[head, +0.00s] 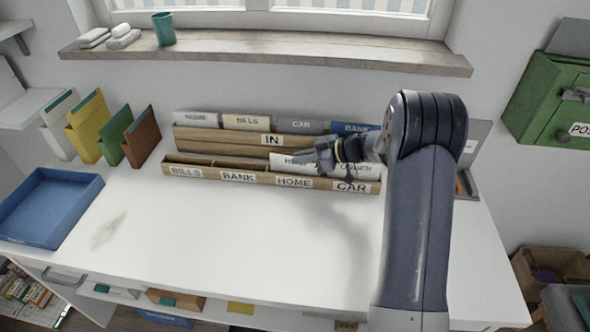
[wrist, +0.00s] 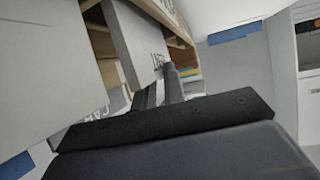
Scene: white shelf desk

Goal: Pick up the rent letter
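My gripper (head: 316,158) is at the right part of the brown sorter (head: 228,176), in front of white letters (head: 288,161) standing above the HOME and CAR labels. The writing on these letters is partly covered by my gripper. In the wrist view, the two dark fingers of my gripper (wrist: 160,90) are close together at the lower end of a pale letter (wrist: 138,38) with partly hidden writing that seems to end in "NT". I cannot tell whether this letter is between the fingers or only beside them. No full "rent" label is readable.
A rear IN row (head: 271,139) holds letters or dividers. A blue tray (head: 58,240) and colored folders (head: 88,125) are at left. A windowsill (head: 260,52) runs above, with a teal cup (head: 163,29). A green post box (head: 550,100) hangs at right.

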